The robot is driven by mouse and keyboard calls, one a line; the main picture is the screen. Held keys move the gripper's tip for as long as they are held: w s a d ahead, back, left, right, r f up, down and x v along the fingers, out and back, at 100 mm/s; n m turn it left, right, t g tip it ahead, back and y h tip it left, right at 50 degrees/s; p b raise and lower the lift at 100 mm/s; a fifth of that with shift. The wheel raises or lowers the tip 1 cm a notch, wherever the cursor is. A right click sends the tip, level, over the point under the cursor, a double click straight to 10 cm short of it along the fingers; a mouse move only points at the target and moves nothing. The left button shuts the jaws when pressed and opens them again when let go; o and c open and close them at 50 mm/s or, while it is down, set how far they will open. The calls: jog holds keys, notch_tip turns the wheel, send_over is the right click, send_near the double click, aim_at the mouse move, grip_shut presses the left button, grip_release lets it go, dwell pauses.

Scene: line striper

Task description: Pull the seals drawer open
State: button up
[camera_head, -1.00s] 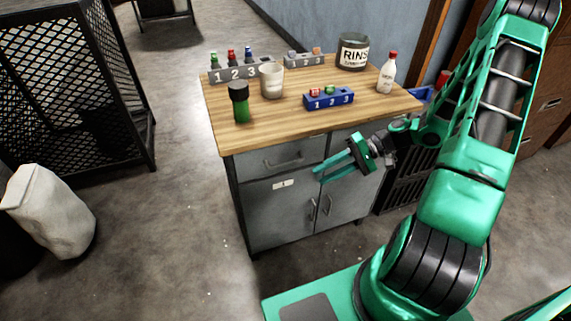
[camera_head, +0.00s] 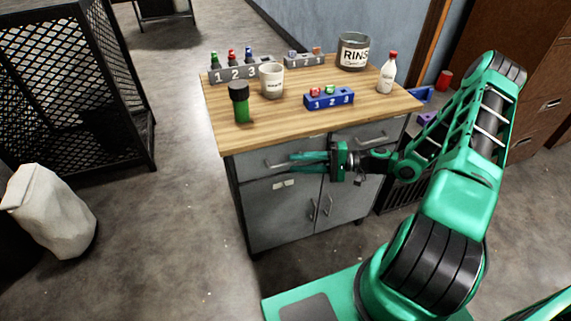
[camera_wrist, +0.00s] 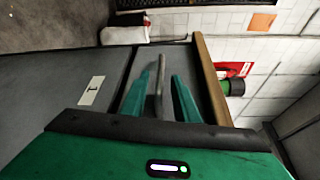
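The grey cabinet has two drawers under its wooden top, a left drawer (camera_head: 250,167) and a right drawer (camera_head: 374,131). Both look shut. I cannot read which one is marked seals. My gripper (camera_head: 292,160) is in front of the left drawer, its fingers pointing left at the bar handle (camera_head: 275,163). In the wrist view my gripper (camera_wrist: 162,74) is open, and the handle (camera_wrist: 159,88) stands between the two green fingers, with gaps on both sides. Whether the fingers reach fully around the bar is hard to tell.
The wooden top (camera_head: 300,125) holds a green bottle (camera_head: 240,105), a white cup (camera_head: 272,82), a blue numbered rack (camera_head: 329,100), a jar (camera_head: 352,52) and a white bottle (camera_head: 387,74). Cabinet doors (camera_head: 280,215) with a pale label are below.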

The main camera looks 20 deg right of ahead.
aim_at(287, 164)
jog(key=shift+x, duration=2.05)
grip_shut()
